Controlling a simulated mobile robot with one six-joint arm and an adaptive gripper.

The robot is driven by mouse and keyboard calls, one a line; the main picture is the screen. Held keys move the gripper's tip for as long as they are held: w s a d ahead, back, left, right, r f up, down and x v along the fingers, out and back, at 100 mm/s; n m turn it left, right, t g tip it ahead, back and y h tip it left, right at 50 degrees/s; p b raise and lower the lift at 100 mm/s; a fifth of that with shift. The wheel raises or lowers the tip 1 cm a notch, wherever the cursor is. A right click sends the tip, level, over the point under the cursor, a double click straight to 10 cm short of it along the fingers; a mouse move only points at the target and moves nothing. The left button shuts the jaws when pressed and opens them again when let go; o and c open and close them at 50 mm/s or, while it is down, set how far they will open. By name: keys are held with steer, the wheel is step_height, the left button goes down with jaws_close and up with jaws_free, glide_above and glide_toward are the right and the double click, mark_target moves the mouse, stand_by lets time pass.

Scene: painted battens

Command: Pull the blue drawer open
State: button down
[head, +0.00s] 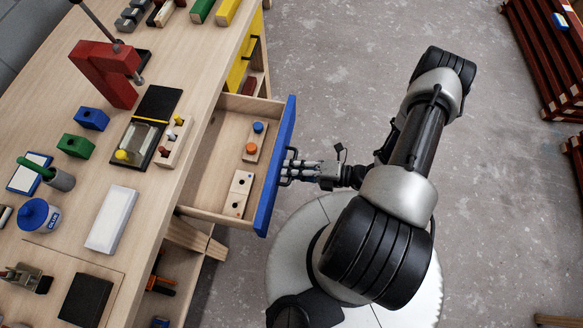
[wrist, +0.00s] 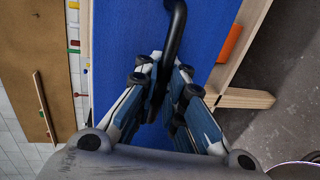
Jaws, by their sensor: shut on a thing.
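The blue drawer (head: 277,166) stands out from the front of the wooden workbench, and its pale wooden inside shows from above. Inside it lie a small wooden block with a blue and an orange peg (head: 255,142) and another wooden block with dark holes (head: 238,194). My gripper (head: 287,168) is at the outer face of the blue front. In the wrist view the blue front (wrist: 125,60) fills the middle, and my gripper (wrist: 158,95) is shut on its dark curved handle (wrist: 176,25). The fingers hide the handle's lower part.
The workbench top (head: 150,195) carries a red clamp stand (head: 105,70), a white block (head: 111,219), a blue pot (head: 38,215) and other small things. A yellow drawer (head: 244,58) is further back. Dark red slatted racks (head: 545,50) stand at the right. Grey floor (head: 330,60) lies open between.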

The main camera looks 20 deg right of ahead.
steer(key=shift+r, duration=0.1)
steer(key=c, duration=2)
jaws_free()
steer(key=shift+o, duration=0.2)
steer(key=v, duration=1.2)
